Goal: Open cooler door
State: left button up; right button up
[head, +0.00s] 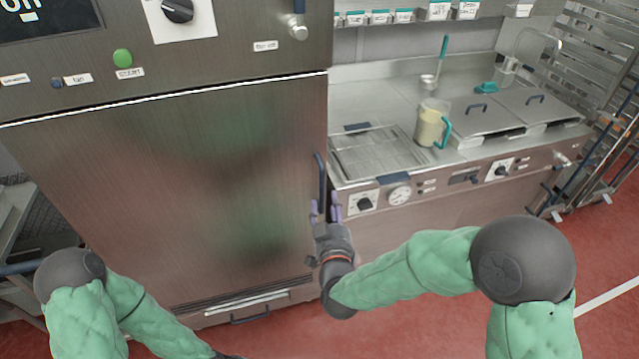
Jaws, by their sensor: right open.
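The cooler door (170,190) is a large brushed-steel panel filling the left and middle of the head view. It looks shut, sitting flush under the control panel. Its dark blue vertical handle (320,172) is at the door's right edge. My right gripper (325,204) is at the lower end of this handle, with its purple fingers open and apart on either side of it. I cannot tell whether the fingers touch the handle. My left arm enters at the lower left and runs out at the bottom edge; its gripper is not visible.
A control panel (225,60) with a knob and green button is above the door. At right, a counter (385,95) holds a jug (430,122) and lidded wells. A rack (600,110) stands at far right. The red floor (420,325) in front is clear.

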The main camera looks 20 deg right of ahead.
jog(key=w, duration=0.3)
jog(key=w+d+b, duration=0.1)
jog(key=w, duration=0.2)
jog(key=w+b, duration=0.1)
jog(key=w, duration=0.1)
jog(key=shift+w+d, duration=0.15)
jog(key=shift+w, duration=0.25)
grip_shut()
